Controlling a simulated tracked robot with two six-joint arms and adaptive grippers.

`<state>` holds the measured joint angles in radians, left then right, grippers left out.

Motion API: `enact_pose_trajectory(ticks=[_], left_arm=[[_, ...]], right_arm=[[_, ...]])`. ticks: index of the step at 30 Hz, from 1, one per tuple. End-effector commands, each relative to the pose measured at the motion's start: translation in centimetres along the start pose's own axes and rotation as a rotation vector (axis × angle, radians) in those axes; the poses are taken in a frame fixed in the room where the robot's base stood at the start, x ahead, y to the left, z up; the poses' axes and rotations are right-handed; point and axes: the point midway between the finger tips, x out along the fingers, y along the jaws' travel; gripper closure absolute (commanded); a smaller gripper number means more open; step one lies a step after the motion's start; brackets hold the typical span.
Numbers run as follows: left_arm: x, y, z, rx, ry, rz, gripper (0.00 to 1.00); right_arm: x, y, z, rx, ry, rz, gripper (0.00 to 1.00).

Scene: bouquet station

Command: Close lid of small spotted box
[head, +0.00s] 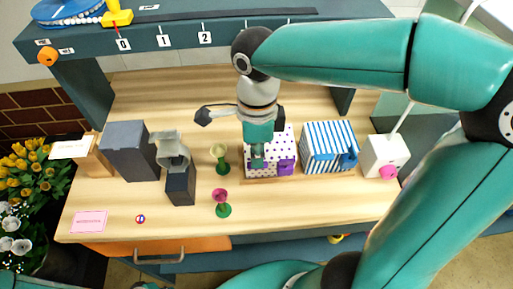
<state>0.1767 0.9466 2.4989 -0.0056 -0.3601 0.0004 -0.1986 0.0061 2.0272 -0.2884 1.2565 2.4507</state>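The small spotted box (285,145) is white with purple dots and a purple clasp (286,167) on its front right. It stands on the wooden table right of centre. My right gripper (257,158) reaches down from above over the left part of the box and hides some of it. I cannot tell whether its fingers are open or shut, or whether they touch the box. How far the lid stands open is also unclear. My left gripper is not in view.
A blue-striped box (328,140) stands close on the right, then a white box with a pink knob (388,171). A numbered shelf (185,38) spans the back. The front left table is mostly clear.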

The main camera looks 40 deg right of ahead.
Motion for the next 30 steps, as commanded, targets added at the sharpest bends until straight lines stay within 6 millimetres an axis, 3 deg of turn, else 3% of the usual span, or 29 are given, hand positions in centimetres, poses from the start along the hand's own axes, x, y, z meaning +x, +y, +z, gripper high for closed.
enact_pose_trajectory(ticks=[2,20,29,30], left_arm=[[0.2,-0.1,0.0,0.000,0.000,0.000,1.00],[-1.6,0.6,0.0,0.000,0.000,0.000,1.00],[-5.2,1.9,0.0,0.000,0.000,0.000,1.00],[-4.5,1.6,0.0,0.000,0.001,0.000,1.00]], right_arm=[[0.9,0.0,-0.1,-0.003,0.013,0.007,1.00],[-1.4,0.2,-0.1,-0.002,0.010,0.006,1.00],[-5.5,0.3,0.0,-0.004,0.014,0.008,1.00],[-5.7,0.3,0.1,-0.004,0.010,0.003,1.00]])
